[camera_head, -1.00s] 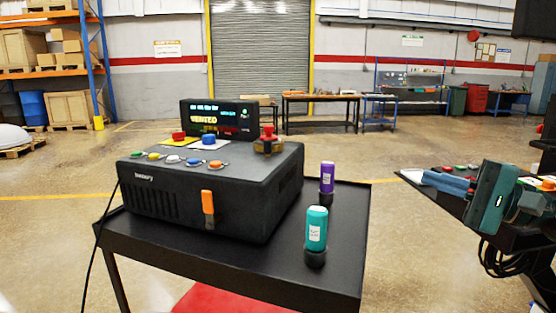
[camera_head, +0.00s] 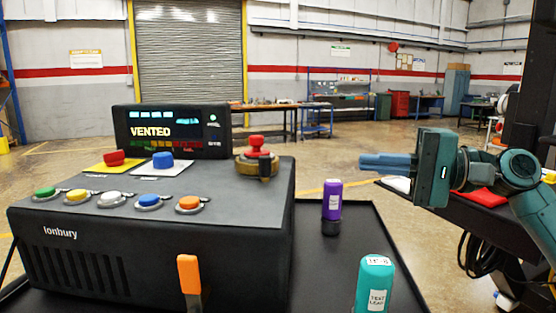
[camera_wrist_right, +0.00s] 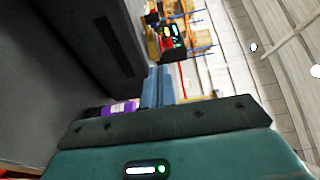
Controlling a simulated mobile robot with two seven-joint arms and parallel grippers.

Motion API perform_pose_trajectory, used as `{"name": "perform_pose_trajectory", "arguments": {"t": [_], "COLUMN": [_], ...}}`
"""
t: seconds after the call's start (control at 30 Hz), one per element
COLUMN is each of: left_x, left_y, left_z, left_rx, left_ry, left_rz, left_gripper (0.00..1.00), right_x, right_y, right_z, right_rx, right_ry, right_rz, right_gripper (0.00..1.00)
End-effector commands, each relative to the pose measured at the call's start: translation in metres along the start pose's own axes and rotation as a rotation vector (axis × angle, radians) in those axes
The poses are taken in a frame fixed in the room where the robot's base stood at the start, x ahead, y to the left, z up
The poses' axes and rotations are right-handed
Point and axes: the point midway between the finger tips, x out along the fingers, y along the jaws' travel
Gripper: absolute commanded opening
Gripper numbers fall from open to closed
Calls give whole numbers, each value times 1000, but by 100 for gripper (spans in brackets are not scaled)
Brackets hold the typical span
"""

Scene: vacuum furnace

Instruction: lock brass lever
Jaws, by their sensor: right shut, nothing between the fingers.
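A black furnace controller box labelled "Ionbury" (camera_head: 130,235) fills the left and middle of the head view. On its top at the right rear sits a round brass-coloured fitting (camera_head: 245,167) with a red knob (camera_head: 257,146) and a short dark upright piece at its front. An orange-handled lever (camera_head: 189,275) stands upright on the front face. I cannot tell which of these is the brass lever. My right gripper (camera_head: 364,162) is shut and empty, in the air right of the box and apart from it. Its closed fingers (camera_wrist_right: 158,88) also show in the right wrist view. My left gripper is out of view.
A display reading "VENTED" (camera_head: 170,131) stands behind the box. Several coloured buttons line its top. A purple bottle (camera_head: 332,200) and a teal bottle (camera_head: 375,285) stand on the black cart (camera_head: 330,270) to its right. Air between the box and my right gripper is clear.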

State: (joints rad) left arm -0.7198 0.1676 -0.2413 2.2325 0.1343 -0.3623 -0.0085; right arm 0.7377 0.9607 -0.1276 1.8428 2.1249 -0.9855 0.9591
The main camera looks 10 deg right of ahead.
Motion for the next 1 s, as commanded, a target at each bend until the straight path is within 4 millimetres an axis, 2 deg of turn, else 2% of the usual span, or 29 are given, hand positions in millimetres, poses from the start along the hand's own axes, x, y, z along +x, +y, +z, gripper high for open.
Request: {"name": "perform_pose_trajectory", "arguments": {"t": [0.17, 0.57, 0.7, 1.0], "left_x": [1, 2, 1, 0], "left_y": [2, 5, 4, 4], "left_z": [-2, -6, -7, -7], "left_rx": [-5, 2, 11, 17], "left_ry": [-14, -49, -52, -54], "left_rz": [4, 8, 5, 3], "left_gripper": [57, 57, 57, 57], "right_x": [21, 104, 117, 127], "right_y": [-3, -3, -2, 0], "right_z": [1, 2, 18, 29], "right_rx": [-1, -3, -2, 0], "right_ry": [-4, -3, -2, 0], "right_rz": [-1, -1, 0, 0], "right_gripper": [0, 0, 0, 0]}}
